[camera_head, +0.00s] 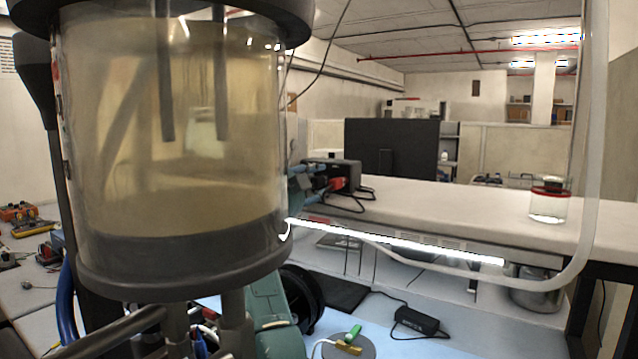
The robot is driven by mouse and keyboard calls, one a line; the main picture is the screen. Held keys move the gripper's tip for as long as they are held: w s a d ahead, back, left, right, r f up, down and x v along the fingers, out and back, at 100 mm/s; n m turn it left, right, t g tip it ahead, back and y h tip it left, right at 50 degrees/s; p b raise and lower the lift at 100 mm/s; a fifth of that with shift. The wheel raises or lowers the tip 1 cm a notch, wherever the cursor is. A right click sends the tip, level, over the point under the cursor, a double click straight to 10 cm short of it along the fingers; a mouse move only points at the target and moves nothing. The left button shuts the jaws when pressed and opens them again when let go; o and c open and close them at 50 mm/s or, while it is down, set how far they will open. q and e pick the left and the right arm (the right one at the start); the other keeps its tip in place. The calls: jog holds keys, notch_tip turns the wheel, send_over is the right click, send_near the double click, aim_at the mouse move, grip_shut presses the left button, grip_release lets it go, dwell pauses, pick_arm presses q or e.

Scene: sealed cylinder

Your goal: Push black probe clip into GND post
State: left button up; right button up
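A small dark box (345,170) stands on the white raised bench, just right of the big clear cylinder. A red plug or clip (337,184) sits on its front, with a black part (320,182) beside it. Black leads hang from there onto the bench top. My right gripper (308,182), blue-grey and dark, is at the left front of the box, close to the black part. The cylinder hides much of it, and its fingers are too small to read. I cannot make out the GND post, or whether the black part is the probe clip. My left gripper is not in view.
The clear cylinder (175,130) with a dark base fills the left foreground. A clear tube (592,150) curves down the right side. A jar with a red band (548,203) stands on the bench (455,205). A black adapter (417,320) lies on the lower table.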

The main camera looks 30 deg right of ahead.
aim_at(314, 184)
dwell(0.8)
grip_shut()
jog(key=shift+a+b, duration=0.15)
jog(key=shift+b, duration=0.15)
jog(key=shift+b+v, duration=0.5)
jog(key=shift+v, duration=0.4)
jog(key=shift+b+v, duration=0.85)
jog(key=shift+v, duration=1.2)
jog(key=shift+s, duration=0.1)
